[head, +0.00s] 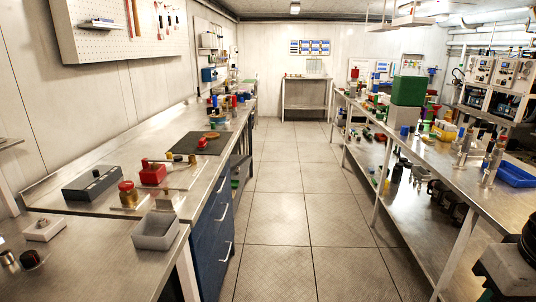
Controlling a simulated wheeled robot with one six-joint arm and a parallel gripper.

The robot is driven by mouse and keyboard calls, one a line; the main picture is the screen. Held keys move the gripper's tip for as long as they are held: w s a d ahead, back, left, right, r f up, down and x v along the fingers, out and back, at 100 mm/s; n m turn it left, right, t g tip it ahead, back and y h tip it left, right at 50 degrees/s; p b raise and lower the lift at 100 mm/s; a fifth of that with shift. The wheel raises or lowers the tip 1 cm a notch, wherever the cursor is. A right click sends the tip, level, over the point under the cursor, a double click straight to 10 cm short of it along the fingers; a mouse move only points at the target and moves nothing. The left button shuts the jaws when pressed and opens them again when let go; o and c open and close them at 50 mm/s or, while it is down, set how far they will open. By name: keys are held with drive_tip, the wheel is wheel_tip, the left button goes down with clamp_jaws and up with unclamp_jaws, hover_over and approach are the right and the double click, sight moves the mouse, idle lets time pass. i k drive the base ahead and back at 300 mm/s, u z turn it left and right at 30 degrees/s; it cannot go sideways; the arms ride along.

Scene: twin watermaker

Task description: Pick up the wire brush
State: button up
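I cannot pick out the wire brush with certainty in the head view. Many small tools and fittings stand on the benches, and the far ones are too small to tell apart. My gripper does not show in this view, so its state is hidden.
A long steel workbench (85,165) runs along the left wall, with a dark mat (183,147), a red block (153,173) and a grey bin (155,231). A crowded steel table (478,200) stands right, with a blue tray (515,175). The tiled aisle (292,205) between is clear.

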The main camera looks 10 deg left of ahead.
sight(202, 142)
drive_tip(key=i, duration=3.45)
drive_tip(key=u, duration=2.8)
drive_tip(key=i, duration=0.5)
